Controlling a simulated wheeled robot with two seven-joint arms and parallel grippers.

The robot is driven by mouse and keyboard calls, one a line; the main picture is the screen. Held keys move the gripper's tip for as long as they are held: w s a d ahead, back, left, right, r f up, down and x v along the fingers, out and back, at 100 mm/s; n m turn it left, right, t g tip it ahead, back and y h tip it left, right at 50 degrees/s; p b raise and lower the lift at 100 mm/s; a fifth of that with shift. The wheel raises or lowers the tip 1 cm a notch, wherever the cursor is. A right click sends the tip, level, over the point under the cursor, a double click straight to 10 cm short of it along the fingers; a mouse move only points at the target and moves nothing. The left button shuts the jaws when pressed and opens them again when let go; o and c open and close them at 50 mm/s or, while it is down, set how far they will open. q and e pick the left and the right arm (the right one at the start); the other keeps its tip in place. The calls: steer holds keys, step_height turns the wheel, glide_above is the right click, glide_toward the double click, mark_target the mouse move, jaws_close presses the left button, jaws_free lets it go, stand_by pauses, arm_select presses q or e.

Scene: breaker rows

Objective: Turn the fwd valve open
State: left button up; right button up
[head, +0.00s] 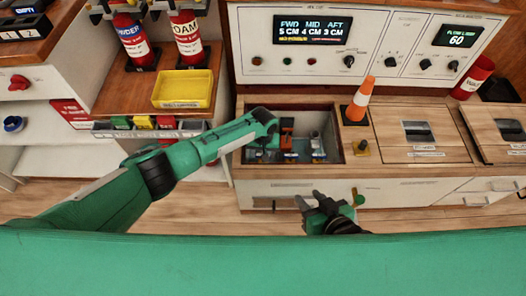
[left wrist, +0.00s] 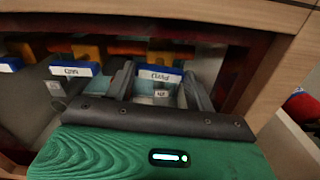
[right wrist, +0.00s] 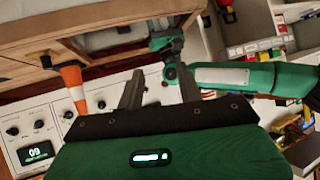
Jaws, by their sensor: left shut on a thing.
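The fwd valve's blue-and-white FWD tag (left wrist: 160,74) shows between my left gripper's fingers in the left wrist view, with an orange part just behind it. My left gripper (left wrist: 158,84) is down in the open bay (head: 333,131) at its left end, closed on the fwd valve. The grip itself is mostly hidden by the gripper body. The MID tag (left wrist: 75,69) is beside it. In the head view an orange valve part (head: 287,127) stands in the bay's middle. My right gripper (head: 308,197) is open and empty in front of the counter.
A panel display (head: 312,30) reads FWD 5 CM, MID 4 CM, AFT 3 CM. An orange cone (head: 361,100) stands right of the bay. Wooden lids (head: 420,134) cover the counter farther right. A yellow tray (head: 183,89) and two red bottles (head: 187,38) are at left.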

arm_select(q)
steer(key=shift+r+m+p, duration=0.1)
steer(key=shift+m+p, duration=0.3)
steer(key=shift+m, duration=1.2)
steer(key=m+p, duration=0.1)
steer(key=m, duration=0.3)
steer(key=shift+m, duration=0.3)
steer(key=m, duration=0.8)
steer(key=shift+m, duration=0.4)
arm_select(e)
steer(key=s+d+g, duration=0.1)
steer(key=d+g+h, duration=0.1)
steer(key=d, duration=0.1)
steer(key=s+d+g+h, duration=0.1)
steer(key=d, duration=0.1)
steer(key=shift+s+d+r, duration=0.1)
steer(key=shift+s+r, duration=0.1)
steer(key=shift+s, duration=0.1)
arm_select(q)
steer(key=o, duration=1)
arm_select(e)
steer(key=shift+s+f+g, duration=0.1)
steer(key=shift+g, duration=0.2)
